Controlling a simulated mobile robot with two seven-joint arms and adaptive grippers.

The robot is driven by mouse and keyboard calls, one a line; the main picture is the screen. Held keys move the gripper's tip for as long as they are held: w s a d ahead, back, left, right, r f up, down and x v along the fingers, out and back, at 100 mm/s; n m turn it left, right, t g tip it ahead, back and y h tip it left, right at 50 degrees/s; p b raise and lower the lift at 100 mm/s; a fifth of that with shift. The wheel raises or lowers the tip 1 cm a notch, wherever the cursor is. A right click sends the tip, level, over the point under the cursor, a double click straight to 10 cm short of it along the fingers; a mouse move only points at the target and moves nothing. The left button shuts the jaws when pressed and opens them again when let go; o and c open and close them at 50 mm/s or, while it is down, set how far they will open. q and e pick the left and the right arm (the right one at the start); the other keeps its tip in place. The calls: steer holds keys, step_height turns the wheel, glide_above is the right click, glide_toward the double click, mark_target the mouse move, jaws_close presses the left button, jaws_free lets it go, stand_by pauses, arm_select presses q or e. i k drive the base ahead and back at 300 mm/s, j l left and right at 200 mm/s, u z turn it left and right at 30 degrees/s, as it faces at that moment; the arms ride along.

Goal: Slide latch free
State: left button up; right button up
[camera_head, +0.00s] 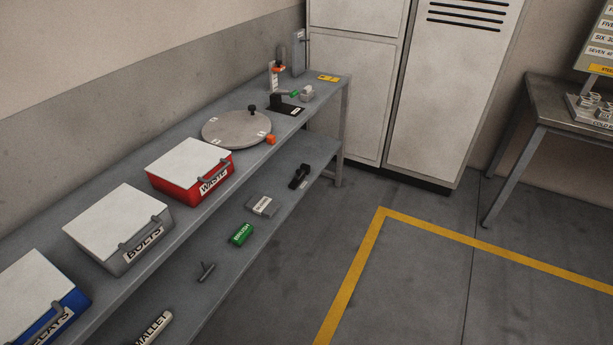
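Neither of my grippers is in view. Behind the disc is a black plate with an upright part (284,107). A pale upright stand with an orange piece (274,78) stands near the bench's far end, beside a tall grey plate (298,54).
A red WASTE box (213,178), a grey BOLTS box (146,245) and a blue box (68,312) line the bench (190,222), lids shut.

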mark_target(300, 172)
steer(key=i+l+z, duration=0.15)
steer(key=i, duration=0.75)
steer(key=i+z, duration=0.1)
steer(key=i, duration=0.85)
